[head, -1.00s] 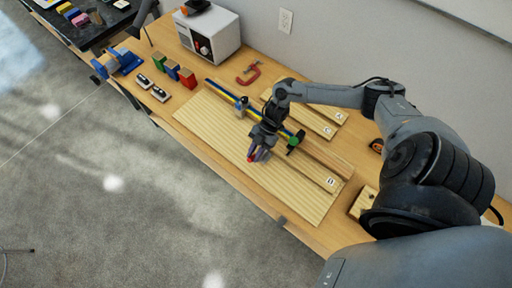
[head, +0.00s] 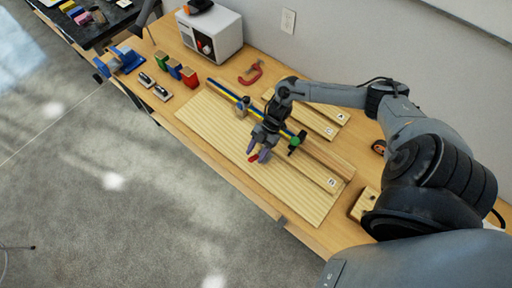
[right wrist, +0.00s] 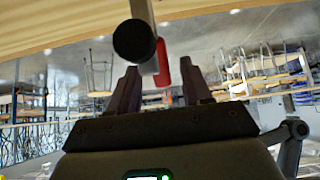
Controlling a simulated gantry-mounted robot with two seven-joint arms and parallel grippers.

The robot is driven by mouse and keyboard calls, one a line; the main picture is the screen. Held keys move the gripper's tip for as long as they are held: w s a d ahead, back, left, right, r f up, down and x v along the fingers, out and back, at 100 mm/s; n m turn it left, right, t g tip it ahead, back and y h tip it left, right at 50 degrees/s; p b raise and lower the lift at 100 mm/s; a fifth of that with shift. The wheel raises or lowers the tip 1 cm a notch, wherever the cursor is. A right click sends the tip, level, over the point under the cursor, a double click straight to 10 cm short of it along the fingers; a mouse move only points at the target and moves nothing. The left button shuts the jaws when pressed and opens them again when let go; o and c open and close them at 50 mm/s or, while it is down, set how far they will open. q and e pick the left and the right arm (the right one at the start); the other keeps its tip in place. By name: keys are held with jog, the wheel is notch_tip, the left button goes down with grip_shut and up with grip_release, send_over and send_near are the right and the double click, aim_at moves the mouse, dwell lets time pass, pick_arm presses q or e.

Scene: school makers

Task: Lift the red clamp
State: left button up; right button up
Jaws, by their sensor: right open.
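A red C-shaped clamp (head: 252,73) lies on the bench behind the boards, near the white box. My right gripper (head: 262,153) is over the front part of the ribbed light wood panel, well apart from that clamp. Its jaws are open. A small red piece (head: 253,159) shows at its fingertips. In the right wrist view, a red handle-like part (right wrist: 161,63) with a metal bar and a dark round end (right wrist: 134,41) stands between and beyond the fingers (right wrist: 160,88). I cannot tell whether they touch it. My left gripper is not in view.
The ribbed panel (head: 213,118) carries a long blue and yellow bar (head: 228,94) with a green part (head: 296,142). A white box (head: 210,35), coloured blocks (head: 189,77) and a blue vise (head: 125,60) stand to the left. Labelled boards (head: 323,120) lie behind.

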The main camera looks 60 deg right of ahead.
jog(key=v, duration=1)
jog(key=shift+r, duration=0.2)
